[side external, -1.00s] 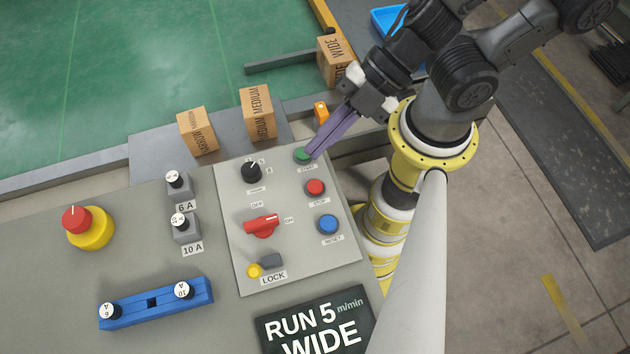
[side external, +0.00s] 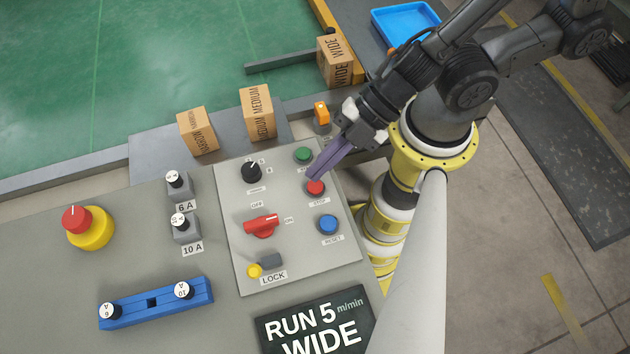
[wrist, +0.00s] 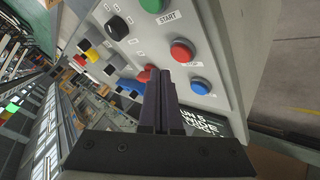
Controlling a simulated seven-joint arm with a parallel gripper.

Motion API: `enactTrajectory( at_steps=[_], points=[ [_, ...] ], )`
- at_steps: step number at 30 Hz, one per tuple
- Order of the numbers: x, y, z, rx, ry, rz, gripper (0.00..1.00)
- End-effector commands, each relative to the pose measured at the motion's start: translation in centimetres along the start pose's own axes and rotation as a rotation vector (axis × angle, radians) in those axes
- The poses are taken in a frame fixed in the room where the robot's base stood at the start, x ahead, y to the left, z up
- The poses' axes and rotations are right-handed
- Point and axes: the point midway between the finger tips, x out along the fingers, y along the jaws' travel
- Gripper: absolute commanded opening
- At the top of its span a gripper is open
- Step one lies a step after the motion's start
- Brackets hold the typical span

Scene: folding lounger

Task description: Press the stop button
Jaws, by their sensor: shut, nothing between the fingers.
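The red stop button (side external: 315,187) is on the grey control panel (side external: 290,265), below the green start button (side external: 303,154) and above the blue reset button (side external: 328,224). My gripper (side external: 312,175) is shut and empty, its purple fingers pointing down at the stop button's upper edge. In the side view the tips overlap the button's top edge; I cannot tell whether they touch it. In the wrist view the stop button (wrist: 181,51) is in plain sight, right of the fingertips (wrist: 160,75).
The panel also bears a black knob (side external: 251,172), a red switch (side external: 262,225) and a yellow lock (side external: 256,270). A display (side external: 315,318) reads "RUN 5 m/min WIDE". A red emergency knob (side external: 77,219) is at the left. Boxes (side external: 258,113) stand behind the panel.

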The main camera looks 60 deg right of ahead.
Motion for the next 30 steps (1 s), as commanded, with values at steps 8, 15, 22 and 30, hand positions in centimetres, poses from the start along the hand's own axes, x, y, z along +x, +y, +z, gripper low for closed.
enactTrajectory(
  at_steps=[8, 15, 22, 30],
  points=[
    [0.86, -0.57, 0.59, 0.0, 0.001, 0.001, 0.0],
    [0.89, -0.6, 0.62, -0.001, 0.001, 0.001, 0.0],
    [0.88, -0.61, 0.62, 0.0, 0.0, 0.001, 0.0],
    [0.88, -0.61, 0.62, 0.0, 0.0, 0.0, 0.0]
  ],
)
